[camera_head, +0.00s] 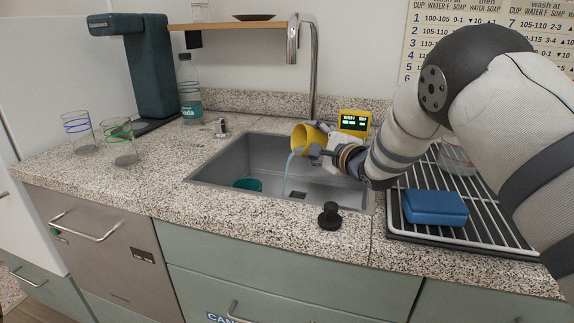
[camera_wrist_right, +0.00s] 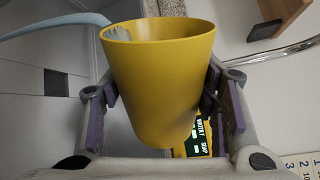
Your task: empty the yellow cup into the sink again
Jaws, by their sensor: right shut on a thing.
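The yellow cup (camera_head: 306,138) is tipped over the right part of the sink (camera_head: 220,176) in the head view. A pale blue stream runs from its mouth down into the basin. My right gripper (camera_head: 318,151) is shut on the cup. In the right wrist view the cup (camera_wrist_right: 158,80) sits between the two fingers, and the stream (camera_wrist_right: 55,25) leaves its rim on the left. How much liquid is still inside cannot be told. My left gripper is not in view.
A teal bowl or cup (camera_head: 248,185) lies in the sink. The faucet (camera_head: 313,75) stands behind it. A black knob (camera_head: 329,216) is on the front counter. A blue sponge (camera_head: 435,207) lies on the drying rack (camera_head: 462,237). Glasses (camera_head: 120,142) and a bottle (camera_head: 189,90) stand left.

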